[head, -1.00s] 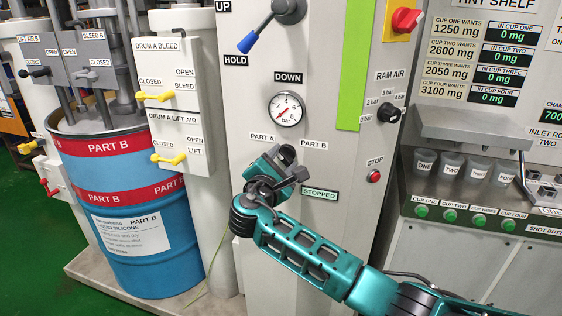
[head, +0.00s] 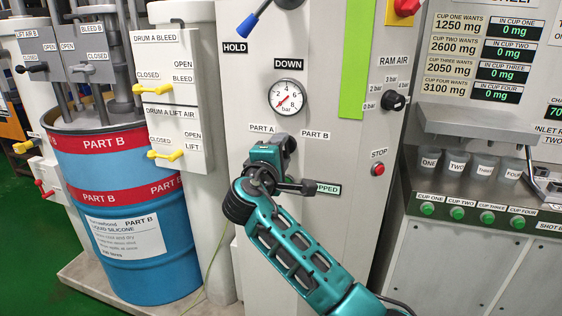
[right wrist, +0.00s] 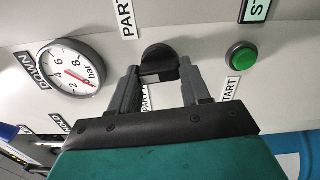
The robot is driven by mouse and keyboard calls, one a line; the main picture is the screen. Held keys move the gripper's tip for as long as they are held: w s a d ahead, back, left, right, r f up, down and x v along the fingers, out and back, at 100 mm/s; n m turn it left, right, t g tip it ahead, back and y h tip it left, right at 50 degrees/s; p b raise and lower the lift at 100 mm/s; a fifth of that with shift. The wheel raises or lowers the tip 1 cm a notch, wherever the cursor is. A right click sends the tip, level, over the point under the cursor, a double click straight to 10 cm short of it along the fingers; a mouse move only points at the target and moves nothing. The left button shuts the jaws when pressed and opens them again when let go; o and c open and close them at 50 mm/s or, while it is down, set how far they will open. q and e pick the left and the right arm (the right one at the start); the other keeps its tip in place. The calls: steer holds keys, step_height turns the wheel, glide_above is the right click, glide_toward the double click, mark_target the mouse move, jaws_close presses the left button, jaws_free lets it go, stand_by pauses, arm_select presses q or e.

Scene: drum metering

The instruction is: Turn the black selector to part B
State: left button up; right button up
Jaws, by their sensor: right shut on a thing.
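The black selector (right wrist: 157,54) shows between the two fingertips of my right gripper (right wrist: 162,78) in the right wrist view. The fingers are shut on it, one on each side. In the head view my right gripper (head: 287,145) is against the pale panel, just below the PART A label (head: 262,128) and PART B label (head: 316,135). It covers most or all of the selector there, so I cannot tell which part the selector points to. My left gripper is not in view.
A pressure gauge (head: 287,96) sits above the selector. My wrist partly covers the STOPPED sign (head: 328,189). A red STOP button (head: 378,169) is to the right. In the right wrist view a green START button (right wrist: 242,55) is near the fingers.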

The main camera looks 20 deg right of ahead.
arm_select(q)
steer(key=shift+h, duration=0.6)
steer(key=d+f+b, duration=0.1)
steer(key=b, duration=0.1)
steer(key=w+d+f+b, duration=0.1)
steer(key=b, duration=0.2)
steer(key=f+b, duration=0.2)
steer(key=b, duration=0.1)
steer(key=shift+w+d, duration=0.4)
arm_select(e)
steer(key=m, duration=1)
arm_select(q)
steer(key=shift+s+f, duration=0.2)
arm_select(e)
steer(key=shift+r, duration=0.1)
steer(key=o, duration=1.1)
steer(key=shift+c, duration=0.2)
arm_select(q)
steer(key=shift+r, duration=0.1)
arm_select(e)
steer(key=v, duration=1.3)
